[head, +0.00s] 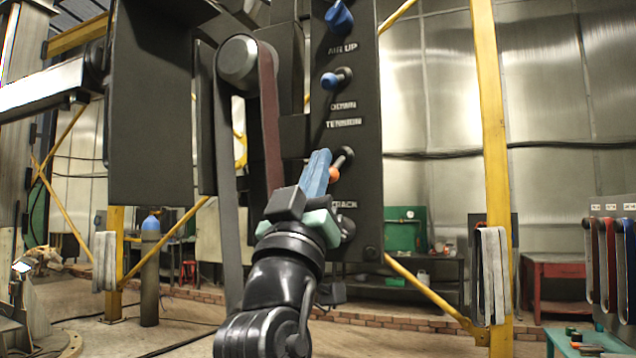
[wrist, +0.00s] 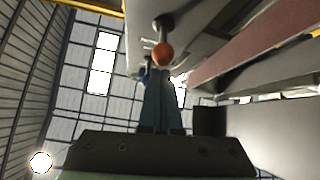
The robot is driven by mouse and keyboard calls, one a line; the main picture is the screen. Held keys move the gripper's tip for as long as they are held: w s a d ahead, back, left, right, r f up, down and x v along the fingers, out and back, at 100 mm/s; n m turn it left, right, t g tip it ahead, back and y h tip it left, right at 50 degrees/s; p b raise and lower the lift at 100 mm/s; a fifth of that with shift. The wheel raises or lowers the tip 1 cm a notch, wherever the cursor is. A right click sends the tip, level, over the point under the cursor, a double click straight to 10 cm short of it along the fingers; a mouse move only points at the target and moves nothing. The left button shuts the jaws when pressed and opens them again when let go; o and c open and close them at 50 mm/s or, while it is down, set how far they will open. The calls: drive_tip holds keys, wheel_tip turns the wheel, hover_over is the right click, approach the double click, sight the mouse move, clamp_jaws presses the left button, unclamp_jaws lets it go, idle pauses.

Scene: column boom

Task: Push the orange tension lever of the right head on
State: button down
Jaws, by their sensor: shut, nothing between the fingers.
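The orange tension lever (head: 334,174) sits on the dark control panel (head: 366,215), below the TENSION label. Its ball end points down and slightly left from its dark pivot. In the wrist view the orange ball (wrist: 163,54) hangs on a short dark stem just beyond my fingertips. My gripper (head: 320,155) has blue fingers pointing up, shut and empty, just left of the ball in the head view. The fingers (wrist: 162,80) are also together in the wrist view. I cannot tell whether they touch the lever.
Above on the panel are a blue knob (head: 340,17) and a blue-ended lever (head: 331,81). A dark knob (head: 346,229) is below, partly hidden by my gripper. A reddish belt (head: 270,120) runs from a round roller (head: 238,58) close on the left. Open space lies right of the panel.

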drive_tip(key=shift+w+d+f+b, duration=0.1)
drive_tip(key=shift+w+f+b, duration=0.1)
drive_tip(key=shift+f+b, duration=0.35)
drive_tip(key=shift+f, duration=0.15)
